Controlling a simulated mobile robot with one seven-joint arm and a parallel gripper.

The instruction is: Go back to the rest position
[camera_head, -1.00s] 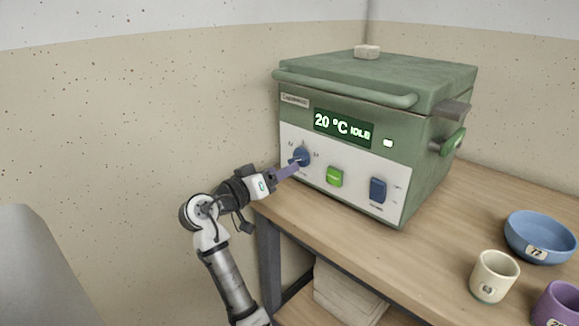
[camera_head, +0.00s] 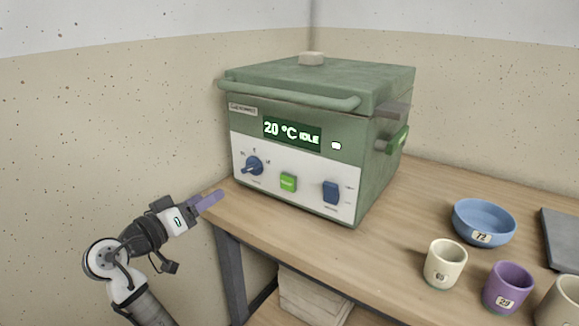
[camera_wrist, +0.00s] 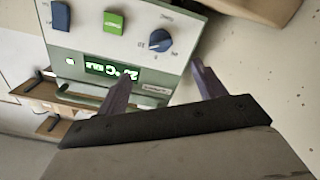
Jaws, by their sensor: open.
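My gripper (camera_head: 210,201) is open and empty in the head view, left of the kiln and beside the table's left corner. Its two purple fingers are spread apart in the wrist view (camera_wrist: 160,85). The green kiln (camera_head: 320,95) stands on the table with its lid closed, and its display reads 20 °C IDLE. Its front panel has a blue knob (camera_head: 254,166), a green button (camera_head: 288,183) and a blue switch (camera_head: 331,192). The knob also shows in the wrist view (camera_wrist: 160,40), beyond the fingers and apart from them.
On the wooden table (camera_head: 300,230) stand a blue bowl (camera_head: 484,221), a cream cup (camera_head: 445,264) and a purple cup (camera_head: 507,287). A grey slab (camera_head: 562,238) lies at the right edge. Stacked pale boards (camera_head: 312,300) sit below the table. The wall side at left is free.

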